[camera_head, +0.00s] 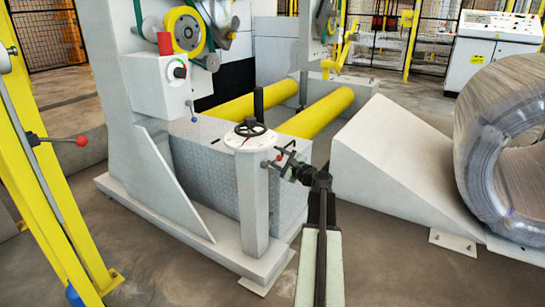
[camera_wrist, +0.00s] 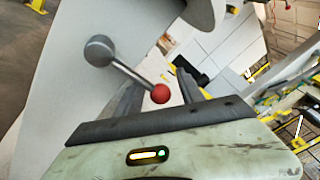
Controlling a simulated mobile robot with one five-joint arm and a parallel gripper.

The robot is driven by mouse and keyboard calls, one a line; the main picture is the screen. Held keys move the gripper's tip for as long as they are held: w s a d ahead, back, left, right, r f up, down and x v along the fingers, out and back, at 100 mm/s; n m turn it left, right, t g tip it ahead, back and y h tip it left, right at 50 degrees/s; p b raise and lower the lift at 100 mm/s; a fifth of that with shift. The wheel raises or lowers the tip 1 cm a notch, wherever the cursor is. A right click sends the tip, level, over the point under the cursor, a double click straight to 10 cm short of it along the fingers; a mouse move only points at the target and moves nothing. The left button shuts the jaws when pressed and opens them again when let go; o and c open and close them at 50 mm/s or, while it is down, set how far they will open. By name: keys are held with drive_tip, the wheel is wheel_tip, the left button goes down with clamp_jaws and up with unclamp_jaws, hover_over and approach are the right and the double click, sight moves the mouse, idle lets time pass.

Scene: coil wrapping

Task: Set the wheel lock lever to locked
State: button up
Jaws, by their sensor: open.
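The wheel lock lever (camera_wrist: 130,74) shows in the wrist view as a grey rod with a round grey hub and a red ball knob (camera_wrist: 161,93). It is mounted on the side of a pale pedestal (camera_head: 252,200), below a round plate that carries a black handwheel (camera_head: 250,128). In the head view the red knob is small, at the pedestal's right side. My gripper (camera_head: 282,158) is there, open. In the wrist view its dark fingers stand either side of the red knob; I cannot tell whether they touch it.
A grey ramp (camera_head: 385,170) and a large wire coil (camera_head: 505,145) stand to the right. Yellow rollers (camera_head: 318,110) lie behind the pedestal. A yellow post (camera_head: 45,170) with another red-knobbed lever (camera_head: 60,139) stands at the left. Open floor shows at the front right.

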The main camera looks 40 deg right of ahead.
drive_tip(key=shift+w+d, duration=0.1)
drive_tip(key=shift+w, duration=0.45)
clamp_jaws()
idle(1.0)
